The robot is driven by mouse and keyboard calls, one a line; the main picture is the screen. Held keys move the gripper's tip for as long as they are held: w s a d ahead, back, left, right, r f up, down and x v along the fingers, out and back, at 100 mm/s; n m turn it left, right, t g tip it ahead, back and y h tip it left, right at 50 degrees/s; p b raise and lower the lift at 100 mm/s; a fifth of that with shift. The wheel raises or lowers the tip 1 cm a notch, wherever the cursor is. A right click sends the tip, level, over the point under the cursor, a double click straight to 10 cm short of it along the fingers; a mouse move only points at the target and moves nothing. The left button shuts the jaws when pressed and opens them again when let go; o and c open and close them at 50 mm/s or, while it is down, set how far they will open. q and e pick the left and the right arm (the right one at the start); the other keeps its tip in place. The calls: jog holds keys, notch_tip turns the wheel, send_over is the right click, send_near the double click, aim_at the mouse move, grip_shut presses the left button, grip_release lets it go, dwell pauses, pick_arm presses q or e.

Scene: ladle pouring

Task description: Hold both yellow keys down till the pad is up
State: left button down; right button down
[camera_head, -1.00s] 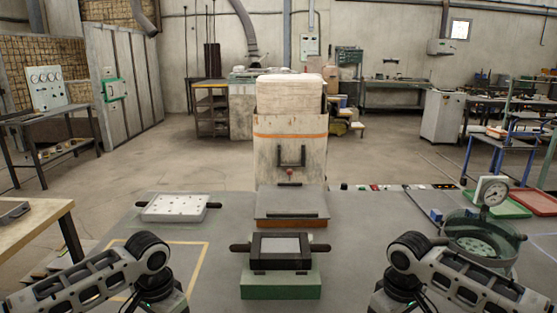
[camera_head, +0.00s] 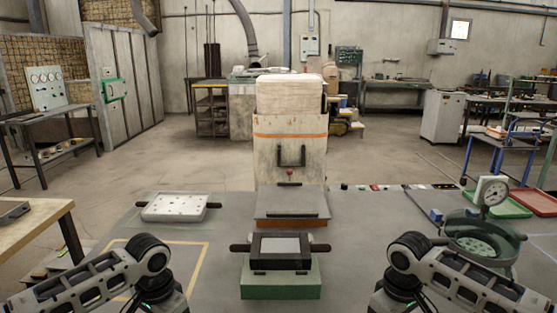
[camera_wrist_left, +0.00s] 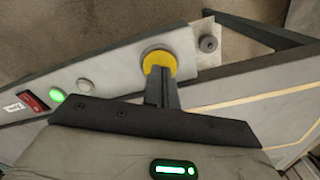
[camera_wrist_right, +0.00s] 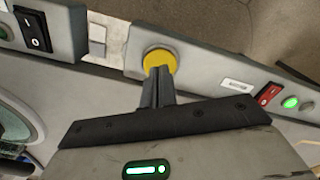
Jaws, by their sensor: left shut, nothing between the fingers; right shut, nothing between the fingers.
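A round yellow key (camera_wrist_left: 158,60) sits on a grey panel in the left wrist view. My left gripper (camera_wrist_left: 160,72) is shut and empty, its fingertips overlapping the key's near edge. A second yellow key (camera_wrist_right: 160,59) is on a grey panel in the right wrist view. My right gripper (camera_wrist_right: 158,72) is shut and empty, its tips likewise over the key's near edge. How far either key is pressed cannot be told. In the head view both grippers are out of sight. Which part is the pad is unclear; a flat grey plate (camera_head: 291,203) lies low before the tall pale column.
A black frame with side handles (camera_head: 280,262) rests on a green block (camera_head: 280,289) at the front middle. A white perforated tray (camera_head: 172,208) lies at left. A round green vessel (camera_head: 482,240) with a gauge (camera_head: 492,190) stands at right. Switches (camera_wrist_right: 33,30) and lights flank the keys.

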pick_arm(q)
jog(key=shift+f, duration=0.55)
pick_arm(e)
jog(key=shift+f, duration=0.8)
dwell(2.2)
pick_arm(q)
jog(key=shift+r, duration=3.5)
